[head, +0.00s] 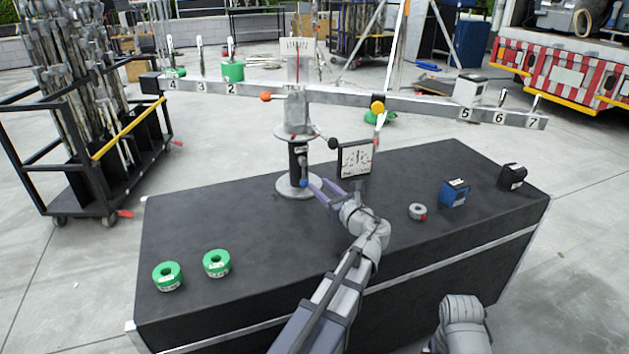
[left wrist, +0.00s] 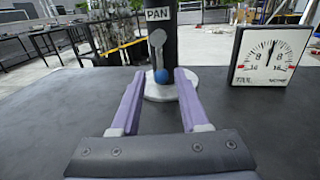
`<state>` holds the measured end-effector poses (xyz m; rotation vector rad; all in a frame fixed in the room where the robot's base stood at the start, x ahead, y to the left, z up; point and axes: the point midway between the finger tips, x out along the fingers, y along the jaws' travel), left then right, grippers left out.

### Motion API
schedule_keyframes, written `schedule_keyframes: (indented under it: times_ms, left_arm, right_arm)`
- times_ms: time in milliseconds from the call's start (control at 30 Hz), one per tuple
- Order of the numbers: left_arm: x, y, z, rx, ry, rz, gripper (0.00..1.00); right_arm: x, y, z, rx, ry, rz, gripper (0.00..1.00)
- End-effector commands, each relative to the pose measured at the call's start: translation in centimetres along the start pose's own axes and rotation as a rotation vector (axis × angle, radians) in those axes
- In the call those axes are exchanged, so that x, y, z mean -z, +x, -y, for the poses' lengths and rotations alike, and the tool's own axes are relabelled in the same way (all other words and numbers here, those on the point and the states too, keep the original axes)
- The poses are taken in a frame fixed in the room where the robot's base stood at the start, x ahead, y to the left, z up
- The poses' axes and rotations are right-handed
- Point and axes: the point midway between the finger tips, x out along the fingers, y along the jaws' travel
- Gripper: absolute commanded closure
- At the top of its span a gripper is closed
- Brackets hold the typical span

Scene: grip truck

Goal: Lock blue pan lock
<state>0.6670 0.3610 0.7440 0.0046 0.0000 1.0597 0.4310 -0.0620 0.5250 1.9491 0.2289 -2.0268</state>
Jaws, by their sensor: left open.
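The blue pan lock knob (head: 304,183) is a blue ball low on the black post of the balance stand, near its round base (head: 298,193). In the left wrist view the blue ball (left wrist: 161,76) hangs at the lower end of a grey lever (left wrist: 157,42), under a PAN label (left wrist: 158,14). My left gripper (head: 319,186) is open, its purple fingers pointing at the post. In the left wrist view the ball appears between the fingertips (left wrist: 158,78); I cannot tell whether they touch it. My right gripper is out of view.
A square dial gauge (head: 356,159) stands right of the post. The long beam (head: 340,97) with orange and yellow knobs runs above. Green rings (head: 167,276), a grey ring (head: 417,212), a blue block (head: 454,193) and a black block (head: 512,177) sit on the black case top (head: 250,225).

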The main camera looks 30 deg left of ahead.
Motion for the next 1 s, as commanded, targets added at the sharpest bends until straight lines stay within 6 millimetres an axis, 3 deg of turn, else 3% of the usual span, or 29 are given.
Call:
schedule_keyframes:
  times_ms: [300,500,900,1000]
  left_arm:
    - [0.0,4.8,0.1,-0.003,-0.003,-0.002,0.55]
    - [0.1,6.8,0.0,-0.002,-0.003,-0.002,0.55]
    - [0.1,7.4,0.0,-0.001,-0.004,-0.002,0.55]
    - [0.1,7.4,0.0,-0.001,-0.004,-0.002,0.67]
  right_arm:
    - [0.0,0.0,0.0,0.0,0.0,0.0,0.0]
    - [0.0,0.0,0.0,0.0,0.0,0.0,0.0]
    - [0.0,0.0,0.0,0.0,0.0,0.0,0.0]
    - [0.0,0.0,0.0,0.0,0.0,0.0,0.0]
